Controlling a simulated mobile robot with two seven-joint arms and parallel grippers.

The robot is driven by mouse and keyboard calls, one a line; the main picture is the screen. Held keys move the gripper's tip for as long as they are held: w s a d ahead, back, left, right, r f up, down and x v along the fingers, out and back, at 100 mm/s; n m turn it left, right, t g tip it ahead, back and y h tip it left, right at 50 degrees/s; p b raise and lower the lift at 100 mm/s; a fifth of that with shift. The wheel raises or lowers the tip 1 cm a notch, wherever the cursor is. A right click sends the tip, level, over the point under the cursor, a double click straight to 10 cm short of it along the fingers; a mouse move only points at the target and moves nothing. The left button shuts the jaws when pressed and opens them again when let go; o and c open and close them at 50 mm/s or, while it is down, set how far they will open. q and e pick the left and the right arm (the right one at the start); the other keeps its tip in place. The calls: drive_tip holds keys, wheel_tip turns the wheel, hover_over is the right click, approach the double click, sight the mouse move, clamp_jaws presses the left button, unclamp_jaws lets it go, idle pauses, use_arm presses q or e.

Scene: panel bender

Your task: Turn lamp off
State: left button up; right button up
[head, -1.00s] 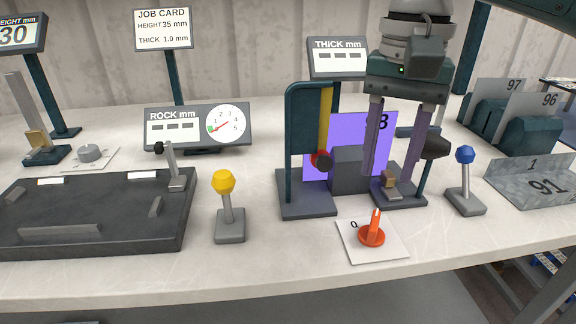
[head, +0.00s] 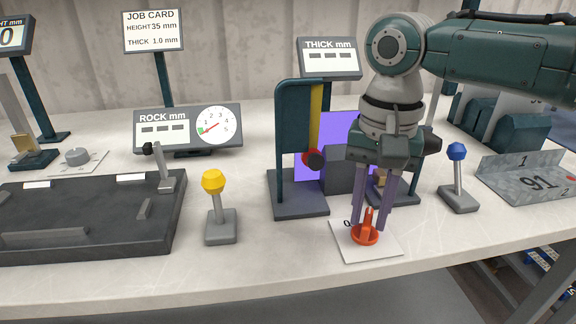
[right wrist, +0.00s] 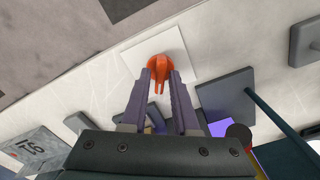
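An orange rotary knob (head: 366,238) with a raised lever sits on a white plate (head: 385,250) marked 0 near the table's front edge. Its lever points away from that edge. My right gripper (head: 371,226) reaches down from above, with its two purple fingers at the knob. In the right wrist view, the fingers (right wrist: 160,78) are apart, one on each side of the orange lever (right wrist: 161,72), with gaps showing; contact cannot be told. No part is clearly recognisable as a lamp. My left gripper is out of view.
Behind the knob stands a dark green frame (head: 281,150) with a violet panel (head: 308,158). A yellow-topped lever (head: 214,183) stands left and a blue-topped lever (head: 457,153) right.

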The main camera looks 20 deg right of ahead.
clamp_jaws()
idle(0.3)
drive_tip(key=shift+r+n+p, duration=0.2)
drive_tip(key=shift+n+p, duration=0.2)
drive_tip(key=shift+p, duration=0.5)
drive_tip(key=shift+n+p, duration=1.1)
drive_tip(key=n+p, duration=0.1)
drive_tip(key=n, duration=0.3)
drive_tip(key=shift+f+p, duration=0.1)
drive_tip(key=shift+p, duration=0.25)
drive_tip(key=n, duration=0.4)
drive_tip(key=shift+n+p, duration=0.3)
drive_tip(key=shift+p, duration=0.1)
